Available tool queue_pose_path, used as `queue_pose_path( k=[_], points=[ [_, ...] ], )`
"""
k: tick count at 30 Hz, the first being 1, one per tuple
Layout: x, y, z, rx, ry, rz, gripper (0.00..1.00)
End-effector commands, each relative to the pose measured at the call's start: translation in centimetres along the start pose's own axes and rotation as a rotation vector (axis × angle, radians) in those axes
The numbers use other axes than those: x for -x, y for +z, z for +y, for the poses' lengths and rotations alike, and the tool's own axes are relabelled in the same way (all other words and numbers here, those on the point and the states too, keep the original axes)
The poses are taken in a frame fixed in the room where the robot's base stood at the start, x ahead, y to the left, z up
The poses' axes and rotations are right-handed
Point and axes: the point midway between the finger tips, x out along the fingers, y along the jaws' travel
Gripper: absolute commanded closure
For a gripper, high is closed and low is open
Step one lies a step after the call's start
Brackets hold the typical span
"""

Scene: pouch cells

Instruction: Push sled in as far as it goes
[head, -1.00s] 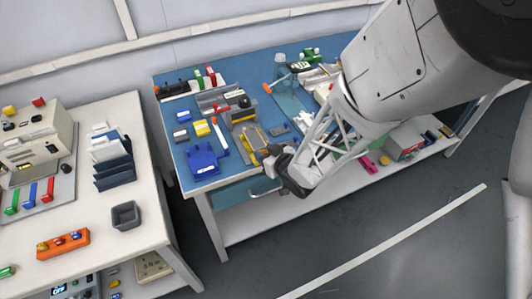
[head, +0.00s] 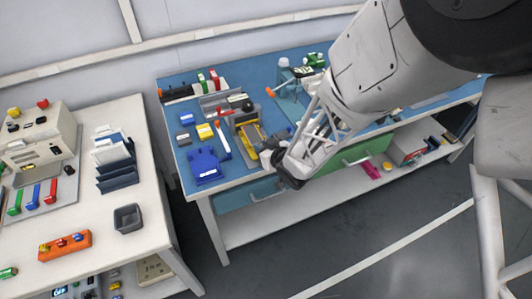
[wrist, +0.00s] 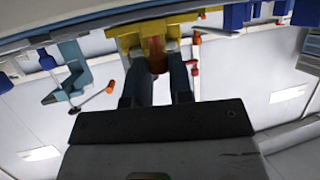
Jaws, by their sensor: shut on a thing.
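The yellow sled (head: 252,135) sits in a grey fixture (head: 236,119) with a black knob (head: 247,105) on the blue bench. Its near end points toward the bench's front edge. My gripper (head: 267,153) is at that near end. In the wrist view the dark fingers of my gripper (wrist: 156,72) are shut on the orange-red handle (wrist: 155,52) of the yellow sled (wrist: 138,30). The sled's far end is hidden in the fixture, so I cannot tell how deep it sits.
A blue tray (head: 205,167) and a white strip with an orange-red end (head: 221,140) lie left of the fixture. A teal stand with an orange-tipped arm (head: 283,88) is to the right. The white table (head: 85,215) stands apart at left.

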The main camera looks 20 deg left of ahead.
Motion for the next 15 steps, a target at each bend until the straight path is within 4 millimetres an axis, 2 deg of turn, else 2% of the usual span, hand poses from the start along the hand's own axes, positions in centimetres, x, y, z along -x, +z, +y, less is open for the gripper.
queue_pose_path(
  k=[8, 9, 13, 15],
  points=[
    [-0.04, 0.0, 0.04, 0.0, 0.001, -0.001, 1.0],
    [-0.04, 0.0, 0.04, 0.0, 0.001, -0.001, 0.73],
    [-0.03, 0.0, 0.03, 0.0, 0.001, 0.0, 0.54],
    [-0.03, 0.0, 0.02, 0.0, 0.001, 0.0, 0.54]
  ],
)
